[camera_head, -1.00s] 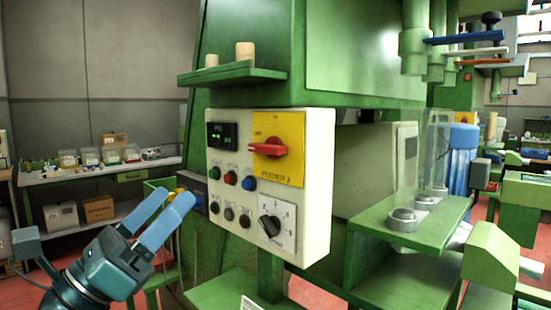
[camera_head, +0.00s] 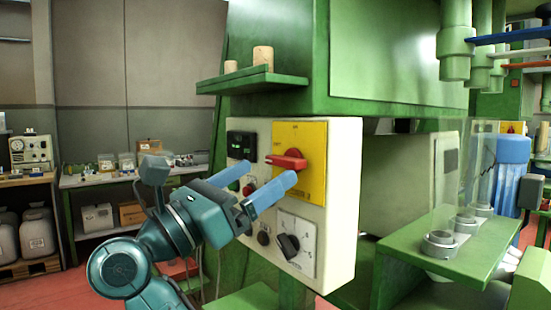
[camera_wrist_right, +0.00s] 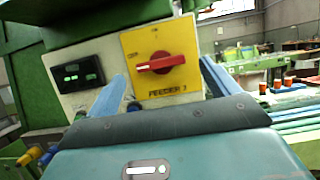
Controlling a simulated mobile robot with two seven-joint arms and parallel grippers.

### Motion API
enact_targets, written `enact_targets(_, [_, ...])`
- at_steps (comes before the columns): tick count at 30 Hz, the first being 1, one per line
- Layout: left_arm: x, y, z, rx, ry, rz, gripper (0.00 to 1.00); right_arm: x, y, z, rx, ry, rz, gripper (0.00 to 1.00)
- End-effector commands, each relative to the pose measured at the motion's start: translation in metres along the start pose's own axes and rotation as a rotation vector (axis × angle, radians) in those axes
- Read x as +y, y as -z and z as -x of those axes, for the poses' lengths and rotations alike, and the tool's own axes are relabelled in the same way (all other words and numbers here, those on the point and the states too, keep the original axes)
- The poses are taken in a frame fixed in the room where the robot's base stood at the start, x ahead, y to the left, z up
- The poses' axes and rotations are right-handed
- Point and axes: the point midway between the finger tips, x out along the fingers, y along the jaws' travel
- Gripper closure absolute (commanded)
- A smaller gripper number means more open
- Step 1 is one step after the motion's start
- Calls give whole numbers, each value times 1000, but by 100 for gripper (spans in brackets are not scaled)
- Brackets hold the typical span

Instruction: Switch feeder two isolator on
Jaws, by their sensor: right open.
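The isolator is a red rotary handle (camera_head: 286,161) on a yellow plate (camera_head: 312,150) on the white control panel (camera_head: 342,215). The handle lies about horizontal. In the wrist view the handle (camera_wrist_right: 160,63) sits on the yellow plate (camera_wrist_right: 185,88), lettered FEEDER; its numeral is hard to read. My right gripper (camera_head: 264,180) is open and empty, its two blue fingers pointing at the panel just below and left of the handle. In the wrist view the fingers lie either side of the plate, with the handle between them and apart from both. My left gripper is out of view.
A black selector knob (camera_head: 288,246) is below the plate. A dark display (camera_head: 241,146) and several push buttons, partly hidden by my gripper, are to the left. A green shelf (camera_head: 250,83) with two corks juts out above. A green ledge (camera_head: 410,245) with cups is at right.

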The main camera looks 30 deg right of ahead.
Motion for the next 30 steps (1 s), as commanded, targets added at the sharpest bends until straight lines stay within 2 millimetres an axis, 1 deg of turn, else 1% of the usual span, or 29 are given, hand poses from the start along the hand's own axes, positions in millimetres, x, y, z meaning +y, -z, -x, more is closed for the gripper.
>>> enact_targets(1, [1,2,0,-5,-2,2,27,-1,-2,-11,-1,4,-1,13])
enact_targets(3, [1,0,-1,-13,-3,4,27,-1,-2,-22,-2,3,0,13])
enact_targets(7, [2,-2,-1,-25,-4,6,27,0,-1,-35,-2,2,0,13])
enact_targets(12, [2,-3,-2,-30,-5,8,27,0,0,-42,-1,0,1,13])
enact_targets(19, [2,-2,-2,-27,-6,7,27,0,0,-42,-1,0,1,13])
enact_targets(30, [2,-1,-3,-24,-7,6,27,0,0,-41,0,0,0,43])
